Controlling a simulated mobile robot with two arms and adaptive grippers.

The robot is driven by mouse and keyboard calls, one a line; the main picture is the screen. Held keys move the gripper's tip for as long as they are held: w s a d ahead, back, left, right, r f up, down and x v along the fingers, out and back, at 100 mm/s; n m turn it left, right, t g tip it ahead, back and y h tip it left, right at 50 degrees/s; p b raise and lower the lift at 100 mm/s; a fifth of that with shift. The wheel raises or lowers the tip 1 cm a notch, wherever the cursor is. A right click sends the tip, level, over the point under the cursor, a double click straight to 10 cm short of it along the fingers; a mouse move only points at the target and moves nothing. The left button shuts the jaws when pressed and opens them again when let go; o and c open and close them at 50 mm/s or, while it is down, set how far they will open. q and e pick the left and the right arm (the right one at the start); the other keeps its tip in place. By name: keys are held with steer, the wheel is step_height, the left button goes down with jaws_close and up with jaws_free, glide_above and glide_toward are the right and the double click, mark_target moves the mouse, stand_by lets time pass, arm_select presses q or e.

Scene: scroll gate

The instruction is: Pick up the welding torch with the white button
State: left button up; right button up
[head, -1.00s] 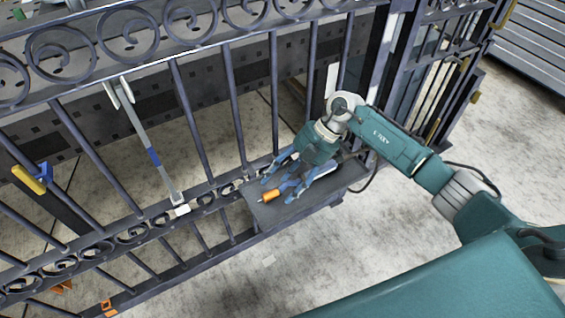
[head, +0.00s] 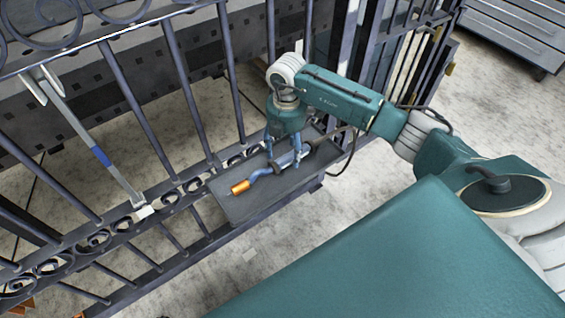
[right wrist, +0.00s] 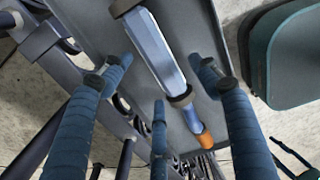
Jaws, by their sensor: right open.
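A welding torch lies on a grey shelf (head: 235,205) on the gate. It has an orange nozzle (head: 240,187), a bent blue neck (head: 261,173) and a silver-blue handle, which shows best in the right wrist view (right wrist: 150,45). No white button can be made out on it. My right gripper (head: 283,153) is over the handle, pointing down. In the right wrist view its blue fingers (right wrist: 158,78) are spread, with the handle between the side fingers. I cannot tell whether they touch it. My left gripper is not in view.
The dark gate's bars and scrolls (head: 190,90) rise along the shelf's far side. A long grey tool with a blue band (head: 101,156) hangs on the gate at left. A dark cable (head: 349,155) loops beside my right arm. Concrete floor lies in front.

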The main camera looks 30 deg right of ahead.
mark_target(286, 154)
step_height(286, 154, down, 3)
steer(key=shift+r, duration=0.2)
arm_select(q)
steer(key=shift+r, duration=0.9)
arm_select(e)
steer(key=c, duration=1.4)
steer(key=shift+r, duration=0.15)
steer(key=shift+w+r, duration=0.1)
steer(key=shift+r, duration=0.4)
arm_select(q)
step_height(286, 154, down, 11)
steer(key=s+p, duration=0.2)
steer(key=p, duration=0.1)
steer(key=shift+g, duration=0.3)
arm_select(e)
step_height(286, 154, up, 19)
steer(key=shift+f, duration=0.1)
